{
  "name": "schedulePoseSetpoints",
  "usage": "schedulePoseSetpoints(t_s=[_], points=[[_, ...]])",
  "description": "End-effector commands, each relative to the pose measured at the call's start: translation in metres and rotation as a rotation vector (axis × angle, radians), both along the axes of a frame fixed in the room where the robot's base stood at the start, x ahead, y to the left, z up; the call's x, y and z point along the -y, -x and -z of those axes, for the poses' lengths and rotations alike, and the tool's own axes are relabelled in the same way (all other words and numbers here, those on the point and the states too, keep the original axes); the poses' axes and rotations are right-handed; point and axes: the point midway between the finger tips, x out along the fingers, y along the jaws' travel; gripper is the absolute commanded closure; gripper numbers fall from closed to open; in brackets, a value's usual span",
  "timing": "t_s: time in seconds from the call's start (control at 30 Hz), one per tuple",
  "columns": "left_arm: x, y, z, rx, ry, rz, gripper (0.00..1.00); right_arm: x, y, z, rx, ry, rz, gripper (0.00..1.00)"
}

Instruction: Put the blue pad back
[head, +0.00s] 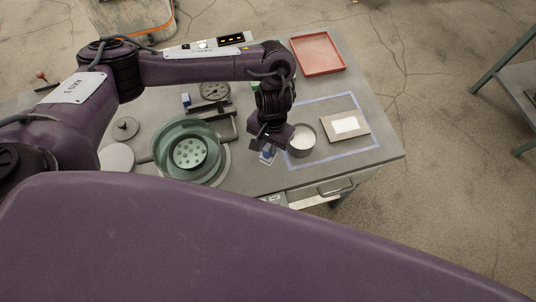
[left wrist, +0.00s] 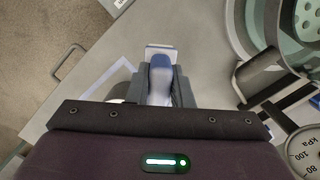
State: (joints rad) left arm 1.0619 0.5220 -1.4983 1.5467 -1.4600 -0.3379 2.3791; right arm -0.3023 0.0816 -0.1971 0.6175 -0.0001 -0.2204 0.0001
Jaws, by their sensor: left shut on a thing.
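My left gripper (head: 267,149) points down over the table, just left of a grey cup with white contents (head: 302,140). In the left wrist view, my left gripper (left wrist: 161,98) is shut on a blue thing with a rounded grip (left wrist: 160,72) and a flat pale edge at its far end, which I take for the blue pad. In the head view, only a bit of the blue pad (head: 268,155) shows below the fingers. Whether it touches the table is unclear. My right gripper is not in view.
A blue tape outline (head: 356,152) surrounds a tan tile with a white centre (head: 345,125). A green pot with a perforated disc (head: 189,152) stands left of the gripper. A gauge (head: 214,90) and red tray (head: 317,54) are behind. A drawer handle (head: 336,187) is at the front.

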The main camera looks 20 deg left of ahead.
Motion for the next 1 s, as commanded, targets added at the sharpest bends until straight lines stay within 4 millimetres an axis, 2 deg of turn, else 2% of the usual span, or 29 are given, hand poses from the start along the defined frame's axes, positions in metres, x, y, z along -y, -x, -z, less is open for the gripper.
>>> schedulePoseSetpoints(t_s=[0.03, 0.17, 0.27, 0.5, 0.9, 0.93, 1.0], points=[[0.001, 0.001, 0.011, -0.002, 0.000, -0.002, 0.98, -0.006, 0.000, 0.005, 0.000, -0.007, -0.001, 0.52], [0.000, -0.001, 0.021, 0.001, 0.001, 0.000, 0.98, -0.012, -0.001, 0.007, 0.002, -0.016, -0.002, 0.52], [0.000, 0.000, 0.027, 0.000, 0.001, 0.000, 0.98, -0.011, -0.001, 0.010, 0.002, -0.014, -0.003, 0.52], [0.000, 0.000, 0.058, -0.001, 0.000, -0.001, 0.98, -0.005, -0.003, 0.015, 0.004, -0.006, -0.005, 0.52], [0.000, 0.000, 0.063, 0.001, 0.000, 0.000, 0.98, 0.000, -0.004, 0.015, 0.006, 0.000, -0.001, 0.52], [0.000, -0.001, 0.062, 0.001, 0.000, 0.000, 0.78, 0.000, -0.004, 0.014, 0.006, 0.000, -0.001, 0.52], [0.000, -0.001, 0.062, 0.001, 0.000, 0.000, 0.69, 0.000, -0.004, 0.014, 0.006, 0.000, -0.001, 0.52]])
